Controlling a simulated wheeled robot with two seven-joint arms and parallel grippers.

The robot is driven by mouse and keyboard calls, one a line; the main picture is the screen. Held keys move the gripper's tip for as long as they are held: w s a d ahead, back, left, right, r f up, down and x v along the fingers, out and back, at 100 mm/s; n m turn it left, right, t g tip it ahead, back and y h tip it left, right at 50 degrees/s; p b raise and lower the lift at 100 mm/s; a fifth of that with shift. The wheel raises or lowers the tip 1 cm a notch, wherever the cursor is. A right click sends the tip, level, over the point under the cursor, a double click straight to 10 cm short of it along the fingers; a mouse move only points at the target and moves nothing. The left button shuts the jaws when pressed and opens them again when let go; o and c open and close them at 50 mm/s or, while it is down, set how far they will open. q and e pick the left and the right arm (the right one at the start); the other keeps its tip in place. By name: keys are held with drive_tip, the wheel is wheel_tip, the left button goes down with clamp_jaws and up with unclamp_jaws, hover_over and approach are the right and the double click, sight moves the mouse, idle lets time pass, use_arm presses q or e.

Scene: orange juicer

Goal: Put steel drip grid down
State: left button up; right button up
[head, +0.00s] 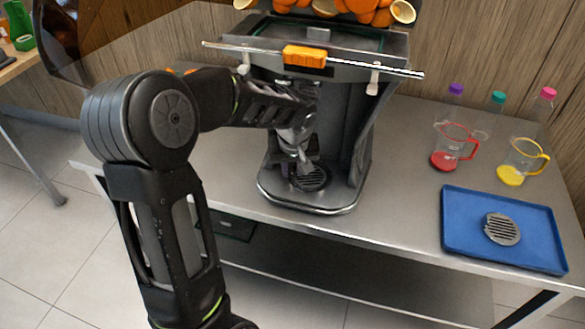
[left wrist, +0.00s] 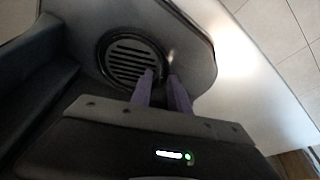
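A round, dark slotted drip grid (head: 309,178) lies in the base of the juicer (head: 345,190). It shows from close up in the left wrist view (left wrist: 127,60), inside a round rim. My left gripper (head: 303,160) points down at this grid. In the left wrist view its two purple-grey fingers (left wrist: 163,78) have a narrow gap between them. One tip overlaps the slots, the other is by the rim; I cannot tell whether they pinch the edge. A second round slotted steel grid (head: 502,229) lies flat on the blue tray (head: 462,252). My right gripper is not in view.
A red-based jug (head: 445,160) and a yellow-based jug (head: 510,175) stand behind the tray, with several capped bottles (head: 545,102) behind them. The juicer's front bar (head: 370,65) overhangs my forearm. Bare steel counter (head: 400,185) lies between juicer and tray.

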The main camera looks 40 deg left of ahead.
use_arm(q)
drive_tip(key=shift+o, duration=0.5)
drive_tip(key=shift+r, duration=0.5)
drive_tip(key=v, duration=0.2)
drive_tip(key=shift+s+d+r+p, duration=0.1)
drive_tip(key=shift+r+p, duration=0.2)
drive_tip(key=shift+p, duration=0.1)
drive_tip(key=s+d+b, duration=0.1)
drive_tip(key=s+d, duration=0.6)
drive_tip(key=s, duration=0.2)
drive_tip(key=shift+d+f, duration=0.15)
drive_tip(key=shift+d, duration=0.2)
drive_tip(key=shift+s, duration=0.1)
